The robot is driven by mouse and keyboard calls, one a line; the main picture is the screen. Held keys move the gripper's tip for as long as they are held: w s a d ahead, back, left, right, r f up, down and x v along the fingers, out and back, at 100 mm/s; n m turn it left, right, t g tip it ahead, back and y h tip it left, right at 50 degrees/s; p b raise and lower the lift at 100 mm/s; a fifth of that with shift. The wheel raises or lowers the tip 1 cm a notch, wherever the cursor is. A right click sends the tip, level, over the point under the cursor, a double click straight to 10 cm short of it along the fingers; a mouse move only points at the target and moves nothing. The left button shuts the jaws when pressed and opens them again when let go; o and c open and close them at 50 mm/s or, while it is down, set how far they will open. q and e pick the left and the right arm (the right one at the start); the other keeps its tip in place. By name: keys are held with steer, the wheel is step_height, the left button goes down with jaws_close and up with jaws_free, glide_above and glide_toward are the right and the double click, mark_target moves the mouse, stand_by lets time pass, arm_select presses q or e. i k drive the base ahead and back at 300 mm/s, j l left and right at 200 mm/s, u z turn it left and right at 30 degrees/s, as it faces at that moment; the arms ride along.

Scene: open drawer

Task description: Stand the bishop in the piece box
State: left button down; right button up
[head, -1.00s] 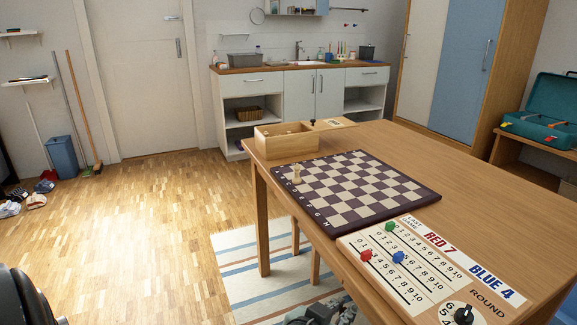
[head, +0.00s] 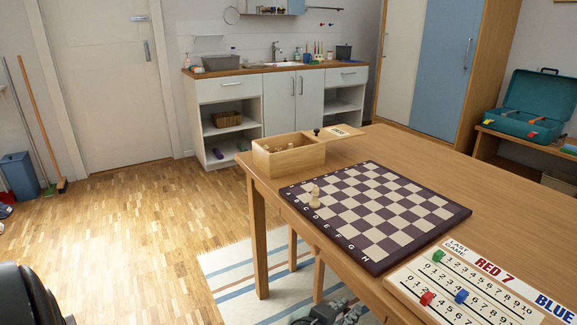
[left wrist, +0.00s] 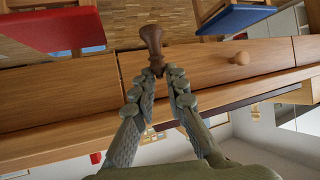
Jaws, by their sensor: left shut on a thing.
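A pale chess piece (head: 315,196) stands alone on the near left part of the chessboard (head: 376,255); it is too small to tell its kind. The wooden piece box (head: 291,162) stands behind the board, open on top, with pale pieces inside. My left gripper (head: 326,311) shows at the bottom edge, low beside the table. In the left wrist view, my left gripper (left wrist: 163,73) is shut on a dark brown turned piece (left wrist: 151,40) by one end. Its rounded end points away; I cannot tell if it is the bishop. My right gripper is out of view.
A score board (head: 470,285) lies at the near right. The wrist view shows a wooden drawer knob (left wrist: 239,58), a red seat (left wrist: 48,28) and a blue seat (left wrist: 238,17).

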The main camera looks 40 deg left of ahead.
mark_target(305, 162)
steer(key=j+z, duration=0.15)
steer(key=j, duration=0.5)
steer(key=j+z, duration=0.2)
steer(key=j, duration=0.4)
steer(key=k+j+z, duration=0.15)
steer(key=j, duration=0.45)
